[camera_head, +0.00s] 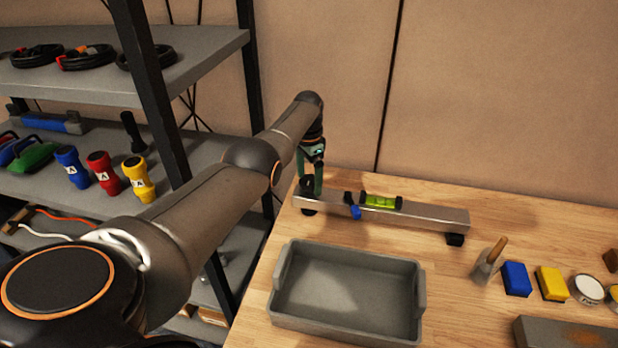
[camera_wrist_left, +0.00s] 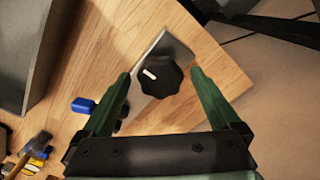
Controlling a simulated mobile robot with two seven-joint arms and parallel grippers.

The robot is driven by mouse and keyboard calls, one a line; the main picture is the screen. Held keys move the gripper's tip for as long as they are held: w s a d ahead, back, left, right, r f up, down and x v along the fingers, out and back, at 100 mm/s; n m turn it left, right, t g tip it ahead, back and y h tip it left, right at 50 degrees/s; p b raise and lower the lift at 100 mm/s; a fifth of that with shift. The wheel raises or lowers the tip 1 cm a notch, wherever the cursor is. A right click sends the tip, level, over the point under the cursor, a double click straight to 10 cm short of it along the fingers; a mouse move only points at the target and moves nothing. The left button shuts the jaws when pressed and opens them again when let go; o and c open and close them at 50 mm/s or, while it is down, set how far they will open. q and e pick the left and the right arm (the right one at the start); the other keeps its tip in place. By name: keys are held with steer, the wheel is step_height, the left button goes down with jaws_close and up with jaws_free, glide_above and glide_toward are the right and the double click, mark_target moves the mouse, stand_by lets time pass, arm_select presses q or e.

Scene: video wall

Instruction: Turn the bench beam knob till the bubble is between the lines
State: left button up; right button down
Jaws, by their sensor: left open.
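The bench beam (camera_head: 430,214) is a grey metal bar on black feet at the back of the wooden table. A yellow-green bubble level (camera_head: 381,202) sits on it; the bubble is too small to place against the lines. The knob (camera_wrist_left: 158,76) is black and lobed with a white mark, on the beam's end in the left wrist view. My left gripper (camera_head: 312,182) points down at the beam's left end. In the wrist view its green fingers (camera_wrist_left: 160,78) are open, one on each side of the knob, with visible gaps. In the head view the gripper hides the knob.
A blue piece (camera_head: 354,208) is at the beam beside the level. A grey tray (camera_head: 345,295) stands in front. A brush (camera_head: 489,262), a blue block (camera_head: 516,279) and a yellow block (camera_head: 551,283) are at right. A shelf (camera_head: 150,75) stands at left.

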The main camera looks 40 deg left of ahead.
mark_target(309, 179)
arm_select(q)
steer(key=shift+a+r+p, duration=0.1)
steer(key=shift+r+p, duration=0.25)
steer(key=shift+r, duration=0.2)
step_height(309, 179, up, 11)
steer(key=shift+r+p, duration=0.2)
steer(key=shift+p, duration=0.15)
steer(key=shift+s, duration=0.1)
